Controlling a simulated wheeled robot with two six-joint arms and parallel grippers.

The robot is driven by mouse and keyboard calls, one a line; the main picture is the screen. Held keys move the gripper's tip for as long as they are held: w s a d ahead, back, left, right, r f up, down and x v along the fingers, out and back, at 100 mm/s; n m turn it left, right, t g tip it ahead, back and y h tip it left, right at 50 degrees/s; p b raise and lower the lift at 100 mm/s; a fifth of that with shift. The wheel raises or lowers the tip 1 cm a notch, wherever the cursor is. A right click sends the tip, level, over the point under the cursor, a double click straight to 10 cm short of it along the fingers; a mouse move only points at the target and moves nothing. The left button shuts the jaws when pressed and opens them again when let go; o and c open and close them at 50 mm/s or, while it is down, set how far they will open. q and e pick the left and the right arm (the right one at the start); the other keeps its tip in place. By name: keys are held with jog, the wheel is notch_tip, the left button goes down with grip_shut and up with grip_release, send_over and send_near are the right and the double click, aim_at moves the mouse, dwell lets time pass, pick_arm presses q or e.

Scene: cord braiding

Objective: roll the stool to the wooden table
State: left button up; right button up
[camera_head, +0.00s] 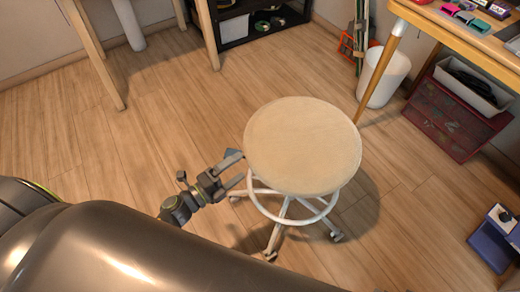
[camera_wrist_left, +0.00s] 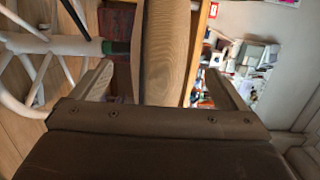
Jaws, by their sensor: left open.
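The stool has a round, pale wooden seat (camera_head: 303,146) on a white ring-and-leg base (camera_head: 290,213) with casters. It stands upright on the floor in the middle of the head view. My left gripper (camera_head: 240,169) is open at the left edge of the seat. In the left wrist view the seat's edge (camera_wrist_left: 168,45) shows between the two spread fingers; I cannot tell if they touch it. A wooden table (camera_head: 470,38) stands at the upper right with small coloured items on it. Wooden legs of another table (camera_head: 92,55) stand at the upper left. My right gripper is out of view.
A white bin (camera_head: 384,78) stands behind the stool, by the right table's leg. A blue box (camera_head: 495,238) is at the lower right. A black shelf (camera_head: 262,20) stands at the back. Floor left of the stool is clear.

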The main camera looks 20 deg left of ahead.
aim_at(261, 152)
pick_arm(q)
jog(key=x, duration=0.9)
jog(key=shift+w+d+b, duration=0.25)
jog(key=shift+w+b, duration=0.05)
grip_shut()
